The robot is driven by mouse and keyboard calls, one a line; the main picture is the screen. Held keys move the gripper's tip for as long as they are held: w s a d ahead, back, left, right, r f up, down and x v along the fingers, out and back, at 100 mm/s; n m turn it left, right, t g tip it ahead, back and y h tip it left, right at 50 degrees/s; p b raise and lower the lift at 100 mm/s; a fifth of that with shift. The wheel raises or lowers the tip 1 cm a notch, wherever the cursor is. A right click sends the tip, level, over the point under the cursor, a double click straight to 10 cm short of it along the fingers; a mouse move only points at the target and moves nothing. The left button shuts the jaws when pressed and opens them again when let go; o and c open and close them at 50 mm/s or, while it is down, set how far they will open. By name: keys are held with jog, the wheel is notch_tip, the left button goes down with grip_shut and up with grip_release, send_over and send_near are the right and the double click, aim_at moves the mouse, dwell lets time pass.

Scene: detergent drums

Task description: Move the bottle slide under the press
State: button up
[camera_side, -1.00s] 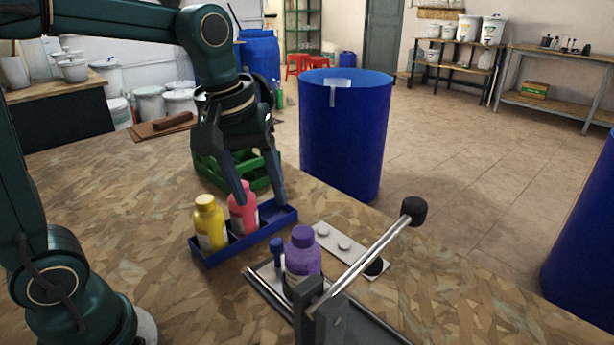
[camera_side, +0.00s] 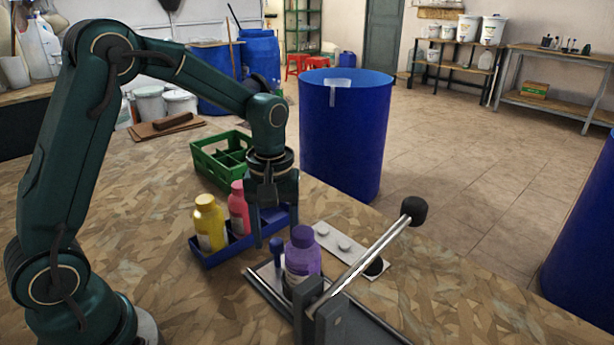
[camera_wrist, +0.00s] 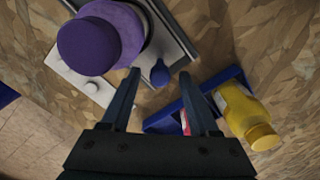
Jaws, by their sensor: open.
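A purple bottle (camera_side: 303,262) stands upright in the metal track (camera_side: 262,290) of the press; its base is partly hidden. A blue handle (camera_side: 277,252), apparently the slide's, stands beside it; the slide itself is mostly hidden. The press lever (camera_side: 365,255), with a black knob, slants up to the right from a dark bracket (camera_side: 325,305) in front of the bottle. My gripper (camera_side: 276,236) is open, fingers pointing down, just above the handle. In the wrist view the handle (camera_wrist: 160,74) appears between my fingertips (camera_wrist: 158,78), with no visible grip on it.
A blue tray (camera_side: 212,262) with a yellow bottle (camera_side: 210,224) and a pink bottle (camera_side: 238,210) sits left of the track, close to my fingers. A green crate (camera_side: 215,160) stands behind. A pale plate (camera_side: 335,240) with round discs lies behind the press.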

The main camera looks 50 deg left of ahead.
grip_shut()
dwell(1.4)
